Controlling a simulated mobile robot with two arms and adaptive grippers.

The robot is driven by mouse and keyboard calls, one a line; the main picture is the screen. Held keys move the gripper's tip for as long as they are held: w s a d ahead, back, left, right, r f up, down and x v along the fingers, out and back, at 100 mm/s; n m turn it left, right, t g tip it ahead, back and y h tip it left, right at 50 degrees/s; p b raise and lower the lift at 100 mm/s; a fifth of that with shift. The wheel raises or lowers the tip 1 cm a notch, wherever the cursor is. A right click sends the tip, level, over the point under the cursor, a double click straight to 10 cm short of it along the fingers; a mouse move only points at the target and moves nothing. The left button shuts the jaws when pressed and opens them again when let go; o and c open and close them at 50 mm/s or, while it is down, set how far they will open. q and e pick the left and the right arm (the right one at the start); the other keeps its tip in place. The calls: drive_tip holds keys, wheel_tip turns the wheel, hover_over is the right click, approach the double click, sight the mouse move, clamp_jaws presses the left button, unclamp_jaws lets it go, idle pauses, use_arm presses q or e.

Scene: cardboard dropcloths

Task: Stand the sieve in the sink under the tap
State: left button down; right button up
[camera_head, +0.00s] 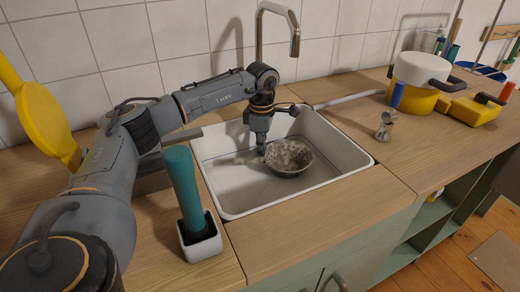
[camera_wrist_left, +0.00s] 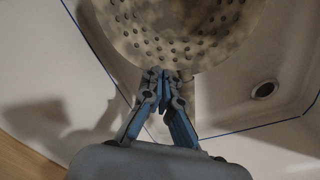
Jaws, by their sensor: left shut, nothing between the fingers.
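The sieve (camera_head: 289,158), a mottled grey-brown bowl with small holes, stands in the white sink (camera_head: 235,197), toward its back right part. The tap (camera_head: 294,38) arches above the back of the sink, with its spout over or near the sieve. My left gripper (camera_head: 261,152) points down into the sink at the sieve's left side. In the left wrist view my left gripper (camera_wrist_left: 166,80) is shut and empty, its tips at the rim of the sieve (camera_wrist_left: 180,35); whether they touch it I cannot tell. My right gripper is not in view.
A teal-handled thing in a small white holder (camera_head: 201,243) stands at the sink's front left corner. The drain (camera_wrist_left: 265,90) is clear.

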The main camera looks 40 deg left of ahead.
use_arm(q)
wheel_tip(320, 180, up, 12)
idle(0.6)
idle(0.4)
